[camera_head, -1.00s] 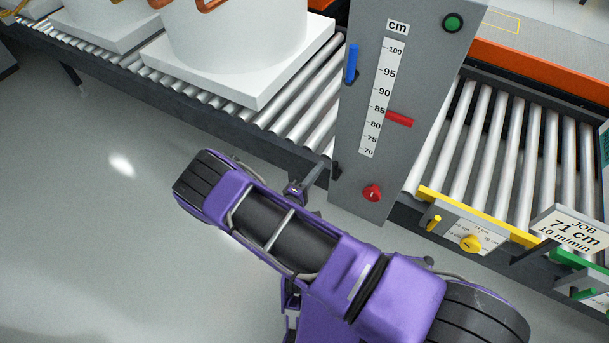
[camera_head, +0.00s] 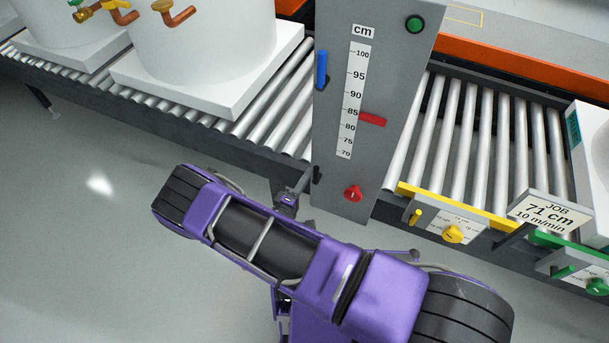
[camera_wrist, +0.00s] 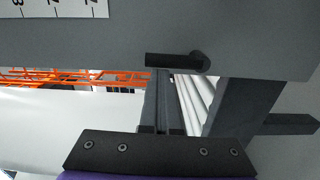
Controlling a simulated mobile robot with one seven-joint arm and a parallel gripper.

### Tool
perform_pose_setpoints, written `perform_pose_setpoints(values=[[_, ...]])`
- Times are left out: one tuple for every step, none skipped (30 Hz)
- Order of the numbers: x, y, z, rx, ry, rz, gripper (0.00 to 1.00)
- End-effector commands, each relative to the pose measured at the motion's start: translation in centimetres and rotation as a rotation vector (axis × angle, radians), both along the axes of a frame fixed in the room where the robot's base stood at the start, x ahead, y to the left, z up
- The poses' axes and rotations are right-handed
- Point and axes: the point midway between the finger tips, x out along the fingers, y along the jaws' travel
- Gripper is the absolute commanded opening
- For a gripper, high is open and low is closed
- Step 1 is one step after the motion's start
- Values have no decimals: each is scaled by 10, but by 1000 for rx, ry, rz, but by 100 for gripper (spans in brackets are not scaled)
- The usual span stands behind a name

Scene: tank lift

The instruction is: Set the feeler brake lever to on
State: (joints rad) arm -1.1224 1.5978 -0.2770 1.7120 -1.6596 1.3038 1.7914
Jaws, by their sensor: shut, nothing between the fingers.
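The grey panel (camera_head: 375,150) with a cm scale stands beside the roller conveyor. A small black lever (camera_head: 316,175) sits low on its left edge; no label shows that it is the feeler brake lever. In the wrist view this black lever (camera_wrist: 175,60) lies lengthwise across the picture, its round pivot at the right end. My gripper (camera_head: 306,174) is shut and empty, its fingertips close to the lever. In the wrist view the shut fingers of my gripper (camera_wrist: 164,76) reach up to the lever's lower edge; I cannot tell whether they touch.
The panel also carries a blue handle (camera_head: 321,70), a red pointer (camera_head: 372,119) near 83, a red knob (camera_head: 353,193) and a green button (camera_head: 415,24). White tanks on pallets (camera_head: 205,95) stand on rollers at left. A job sign (camera_head: 549,212) reads 71 cm, 10 m/min. Open floor lies at left.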

Motion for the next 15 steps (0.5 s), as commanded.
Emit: perform_pose_setpoints(values=[[-1,-5,-1,-5,1,-10,0],[-1,-5,-1,-5,1,-11,0],[-1,-6,-1,-6,2,-11,0],[-1,-6,-1,-6,2,-12,0],[-1,-6,-1,-6,2,-12,0],[-1,-6,-1,-6,2,-13,0],[-1,-5,-1,-6,2,-13,0],[0,-3,-2,-6,2,-14,0],[1,0,-2,-5,1,-14,0],[2,3,-3,-3,1,-14,0],[3,8,-3,-1,0,-13,0],[5,15,-3,0,-1,-12,0],[6,20,-3,1,-1,-12,0],[7,25,-1,0,-1,-12,0],[8,32,0,2,-1,-12,0]])
